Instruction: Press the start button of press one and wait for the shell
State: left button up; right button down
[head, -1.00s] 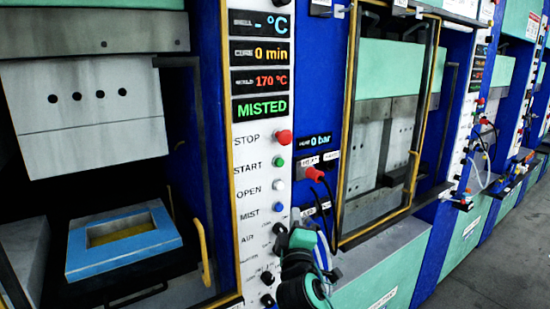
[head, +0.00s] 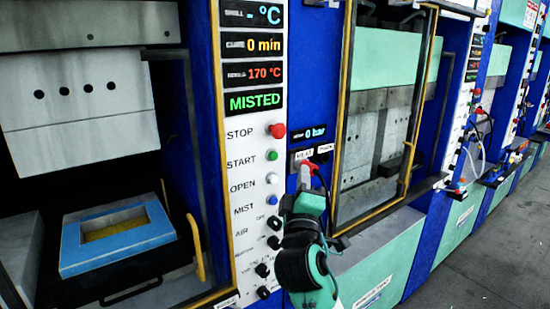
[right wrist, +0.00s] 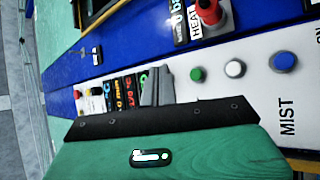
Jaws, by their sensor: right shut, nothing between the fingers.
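Press one's white control panel (head: 240,190) has a red stop button (head: 277,130), a green start button (head: 271,155), a white open button (head: 271,179) and a blue mist button (head: 272,204). Its display (head: 255,102) reads MISTED. My right gripper (head: 300,192) is shut and empty, right of the panel and lower than the start button. In the right wrist view, the shut fingers (right wrist: 156,88) point along the panel, left of the green start button (right wrist: 197,75); contact cannot be told. The open mould (head: 118,240) holds a yellowish insert. My left gripper is out of view.
A red plug (head: 307,168) with a cable sits just above my right gripper, near the HEAT label. A yellow-framed guard door (head: 345,110) stands to the right. More presses line the right, beside open grey floor (head: 480,260).

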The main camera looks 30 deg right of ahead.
aim_at(274, 156)
jog(key=w+b, duration=0.1)
jog(key=w, duration=0.6)
jog(key=shift+w+a, duration=0.3)
jog(key=shift+w, duration=0.05)
jog(key=shift+w, duration=0.2)
dwell(1.6)
jog(key=shift+w, duration=0.25)
